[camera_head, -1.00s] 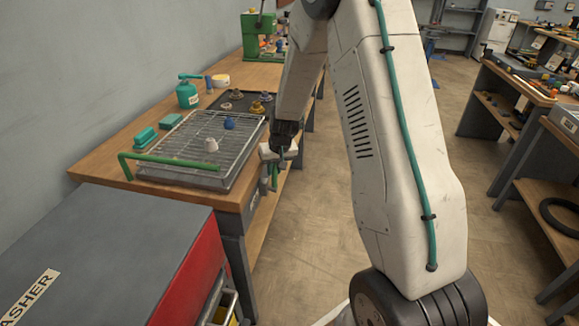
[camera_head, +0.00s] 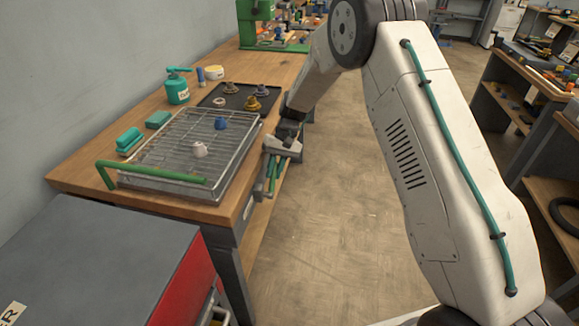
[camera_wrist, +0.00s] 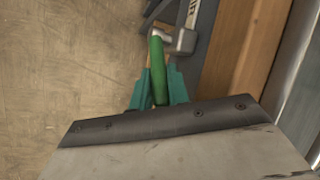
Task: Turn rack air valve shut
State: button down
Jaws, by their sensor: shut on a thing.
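The air valve shows in the wrist view as a green lever (camera_wrist: 157,62) on a grey metal body (camera_wrist: 186,38) at the bench's side. A pale label with dark letters (camera_wrist: 192,12) sits just above that body. My gripper (camera_wrist: 158,82) has its two teal fingers on either side of the green lever, shut on it. The lever lies nearly upright in this picture, its end passing down between the fingers. In the head view my gripper (camera_head: 272,176) is at the right edge of the bench, below its top. The valve body is hard to make out there.
The bench (camera_head: 85,180) carries a wire rack (camera_head: 165,150) with a green bar (camera_head: 150,171), a white and a blue piece, a black tray (camera_head: 235,88) and a teal can (camera_head: 177,88). A grey-topped red cabinet (camera_head: 100,260) stands in front. The floor right of the bench is clear.

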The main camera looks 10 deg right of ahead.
jog(key=shift+w, duration=0.1)
dwell(0.3)
jog(key=c, duration=1.3)
grip_release()
jog(key=shift+c, duration=0.2)
jog(key=v, duration=0.7)
jog(key=shift+d+r, duration=0.15)
jog(key=shift+r, duration=0.15)
jog(key=shift+w, duration=0.1)
